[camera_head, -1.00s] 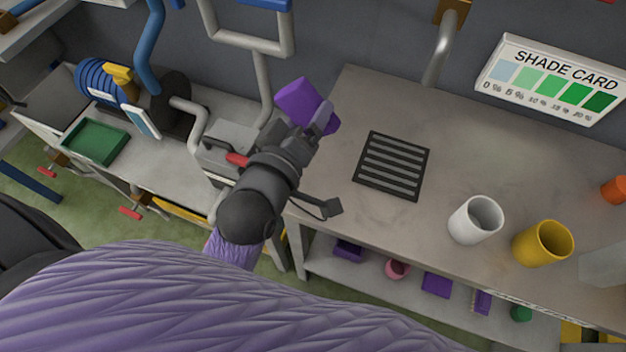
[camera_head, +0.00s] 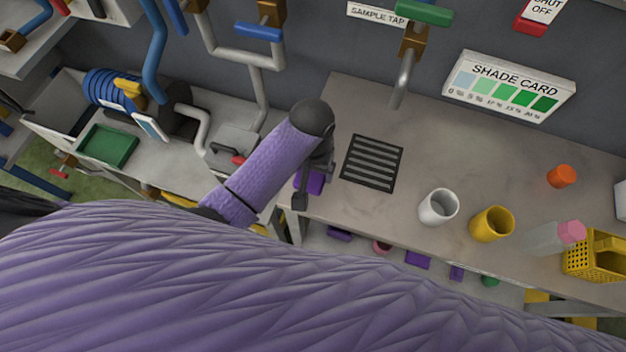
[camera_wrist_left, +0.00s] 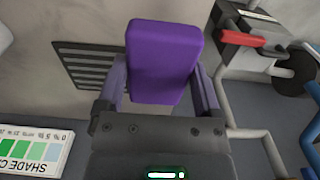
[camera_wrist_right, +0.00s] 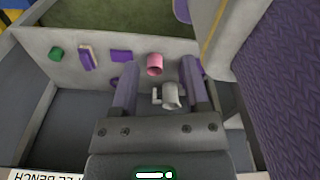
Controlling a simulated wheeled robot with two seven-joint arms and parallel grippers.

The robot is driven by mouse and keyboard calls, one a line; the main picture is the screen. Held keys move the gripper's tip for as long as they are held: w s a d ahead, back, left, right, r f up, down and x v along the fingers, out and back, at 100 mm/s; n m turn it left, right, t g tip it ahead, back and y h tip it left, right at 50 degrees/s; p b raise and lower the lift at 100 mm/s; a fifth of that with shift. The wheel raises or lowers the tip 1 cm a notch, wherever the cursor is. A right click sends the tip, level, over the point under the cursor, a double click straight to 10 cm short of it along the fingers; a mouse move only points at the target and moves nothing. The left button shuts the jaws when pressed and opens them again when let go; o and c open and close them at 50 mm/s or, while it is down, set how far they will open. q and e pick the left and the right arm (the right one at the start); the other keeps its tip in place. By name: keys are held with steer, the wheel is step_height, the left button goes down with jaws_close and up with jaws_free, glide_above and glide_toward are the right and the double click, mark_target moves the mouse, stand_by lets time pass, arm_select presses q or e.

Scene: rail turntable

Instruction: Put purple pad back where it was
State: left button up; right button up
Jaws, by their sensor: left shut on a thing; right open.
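The purple pad (camera_wrist_left: 160,62) is a thick block held between the two fingers of my left gripper (camera_wrist_left: 163,85) in the left wrist view. In the head view the pad (camera_head: 312,182) shows partly behind my left gripper (camera_head: 308,190), near the bench's left end beside the black grate (camera_head: 372,163). My right gripper (camera_wrist_right: 160,88) is open in the right wrist view, above the lower shelf. Between its fingers show a pink cup (camera_wrist_right: 154,64) and a grey mug-like thing (camera_wrist_right: 170,96). More purple pieces lie on that shelf, one of them a flat purple block (camera_wrist_right: 121,56).
On the bench stand a white cup (camera_head: 438,207), a yellow cup (camera_head: 491,224), an orange piece (camera_head: 562,176) and a yellow basket (camera_head: 594,256). A green tray (camera_head: 107,146) and a blue coil (camera_head: 105,88) are on the left bench.

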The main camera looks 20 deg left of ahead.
arm_select(q)
step_height(320, 180, down, 8)
steer(key=b, duration=0.3)
steer(key=shift+f, duration=0.45)
steer(key=shift+r, duration=0.1)
steer(key=shift+c, duration=0.5)
steer(key=o, duration=0.9)
steer(key=shift+o, duration=0.3)
arm_select(e)
steer(key=f, duration=0.2)
steer(key=d+f, duration=0.1)
steer(key=f, duration=0.1)
steer(key=shift+s+d, duration=0.15)
arm_select(q)
steer(key=shift+r, duration=0.1)
step_height(320, 180, up, 12)
steer(key=p, duration=0.4)
steer(key=shift+p, duration=0.4)
arm_select(e)
steer(key=r, duration=0.2)
steer(key=a+r, duration=0.1)
steer(key=r, duration=0.2)
steer(key=shift+w+a, duration=0.1)
steer(key=shift+w, duration=0.1)
